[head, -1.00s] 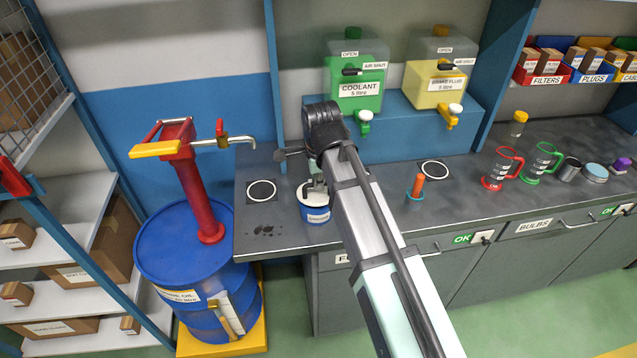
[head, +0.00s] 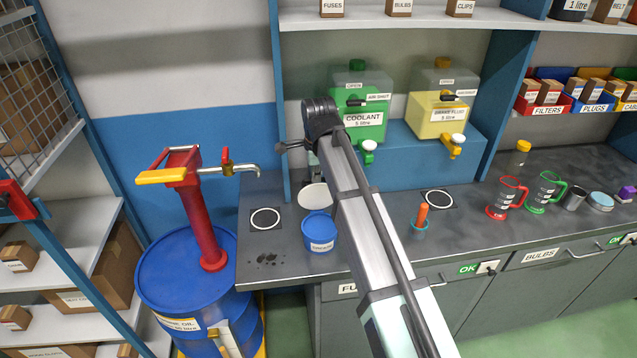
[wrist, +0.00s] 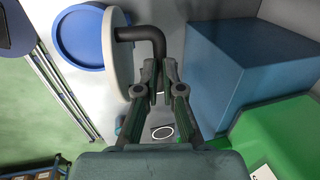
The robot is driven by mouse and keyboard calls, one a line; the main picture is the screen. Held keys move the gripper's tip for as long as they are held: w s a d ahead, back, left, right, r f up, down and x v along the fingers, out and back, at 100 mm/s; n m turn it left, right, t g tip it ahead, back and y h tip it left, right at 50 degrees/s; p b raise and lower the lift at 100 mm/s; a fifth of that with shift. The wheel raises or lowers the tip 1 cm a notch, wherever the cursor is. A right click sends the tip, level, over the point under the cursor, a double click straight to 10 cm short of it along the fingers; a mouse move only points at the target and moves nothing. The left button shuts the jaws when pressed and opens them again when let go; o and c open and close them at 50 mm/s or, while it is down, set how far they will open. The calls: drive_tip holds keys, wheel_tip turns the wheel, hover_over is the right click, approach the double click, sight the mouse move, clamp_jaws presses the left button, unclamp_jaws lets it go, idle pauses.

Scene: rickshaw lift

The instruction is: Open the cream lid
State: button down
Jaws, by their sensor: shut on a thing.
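The cream lid (head: 315,197) stands raised at the back rim of a small blue tub (head: 320,230), whose open top faces up. In the wrist view the lid (wrist: 116,58) shows nearly edge-on beside the round blue tub (wrist: 78,38). A dark bent handle (wrist: 138,33) sticks out from the lid's face. My gripper (wrist: 160,68) is shut on the end of this handle. In the head view my arm hides most of the gripper, and the fingertips do not show clearly there.
The coolant dispenser (head: 360,103) and yellow brake fluid dispenser (head: 437,110) stand on a blue block (head: 405,151) behind my arm. A red pump (head: 200,215) on a blue drum is at the left. An orange-handled item (head: 421,218) stands to the right.

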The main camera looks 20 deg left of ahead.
drive_tip(key=shift+x, duration=0.95)
drive_tip(key=c, duration=1.5)
unclamp_jaws()
drive_tip(key=shift+s+d+f, duration=0.1)
drive_tip(key=shift+s+f, duration=0.05)
drive_tip(key=o, duration=0.3)
drive_tip(key=shift+s+d, duration=0.1)
drive_tip(key=shift+s, duration=0.05)
drive_tip(key=shift+w, duration=0.2)
drive_tip(key=shift+r, duration=0.25)
drive_tip(key=shift+w+a, duration=0.1)
drive_tip(key=shift+a, duration=0.1)
